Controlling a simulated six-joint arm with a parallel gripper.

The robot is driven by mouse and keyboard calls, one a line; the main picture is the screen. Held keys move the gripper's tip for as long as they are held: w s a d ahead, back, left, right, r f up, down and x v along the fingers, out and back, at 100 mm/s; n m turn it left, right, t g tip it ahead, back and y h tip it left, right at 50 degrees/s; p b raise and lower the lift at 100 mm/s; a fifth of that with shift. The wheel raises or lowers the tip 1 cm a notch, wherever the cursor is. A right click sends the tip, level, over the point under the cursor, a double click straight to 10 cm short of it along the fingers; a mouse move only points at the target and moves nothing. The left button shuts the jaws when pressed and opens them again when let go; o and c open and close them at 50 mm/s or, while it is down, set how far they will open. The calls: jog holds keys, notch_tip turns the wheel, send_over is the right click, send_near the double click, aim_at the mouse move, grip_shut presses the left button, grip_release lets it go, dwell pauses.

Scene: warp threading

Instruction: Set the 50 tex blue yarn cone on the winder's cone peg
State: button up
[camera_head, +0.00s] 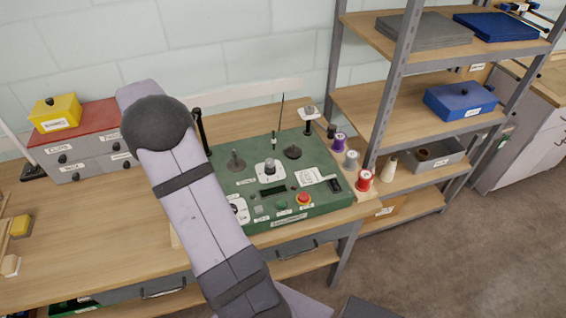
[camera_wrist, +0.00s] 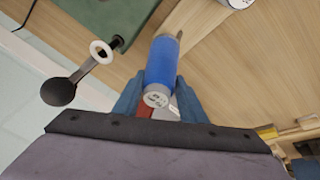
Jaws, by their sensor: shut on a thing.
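A blue yarn cone (camera_wrist: 162,62) with a pale labelled end is held between the fingers of my gripper (camera_wrist: 160,82) in the wrist view. The gripper is shut on it. In the head view my arm hides both gripper and cone. The green winder (camera_head: 325,203) stands on the bench right of my arm. I cannot tell which is the cone peg. A corner of the winder (camera_wrist: 95,15) shows in the wrist view.
Red (camera_head: 365,181), grey (camera_head: 351,160) and purple (camera_head: 340,142) spools stand right of the winder. A black post (camera_head: 201,131) rises at its back left. Drawers (camera_head: 82,143) with a yellow box (camera_head: 55,113) stand at left. A shelf rack (camera_head: 405,75) is at right.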

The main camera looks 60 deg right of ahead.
dwell(0.4)
jog(key=s+r+m+g+p, duration=0.15)
jog(key=s+r+m, duration=0.35)
jog(key=s, duration=0.6)
jog(key=s+d+r+p, duration=0.1)
jog(key=d+r+p, duration=0.1)
jog(key=d, duration=1.4)
jog(key=shift+s+r+t+p, duration=0.15)
jog(key=shift+s+t+p, duration=0.15)
jog(key=shift+t+p, duration=0.2)
jog(key=shift+f, duration=0.2)
jog(key=shift+f+b, duration=3.9)
jog(key=shift+f, duration=1.45)
jog(key=shift+f+b, duration=0.45)
jog(key=shift+f, duration=0.25)
